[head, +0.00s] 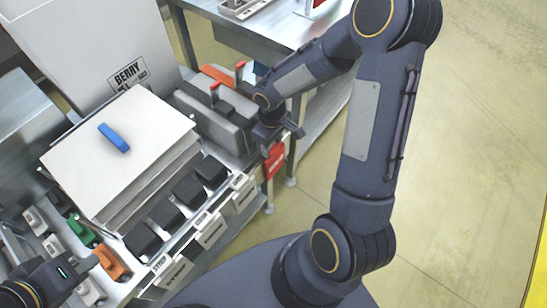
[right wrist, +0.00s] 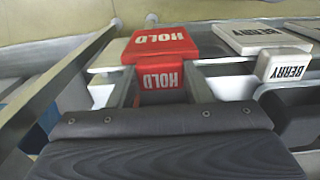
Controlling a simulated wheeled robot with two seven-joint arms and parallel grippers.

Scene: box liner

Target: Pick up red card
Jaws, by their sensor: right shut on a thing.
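The red card (head: 274,160) hangs below my right gripper (head: 278,137), at the right end of the metal bench. In the right wrist view the red card (right wrist: 160,45) shows the word HOLD on its top and front faces. My right gripper (right wrist: 160,92) is shut on it, with grey fingers on either side of its lower part. My left gripper (head: 80,270) is at the lower left in the head view, far from the card, partly cut off by the frame. Whether its jaws are open cannot be seen.
A flat white stack (head: 110,150) with a blue handle (head: 113,138) lies on the bench. A large box (head: 90,40) labelled BERRY stands behind it. Several dark blocks (head: 188,191) and white labels line the front edge. In the wrist view a white BERRY card (right wrist: 262,38) is to the right.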

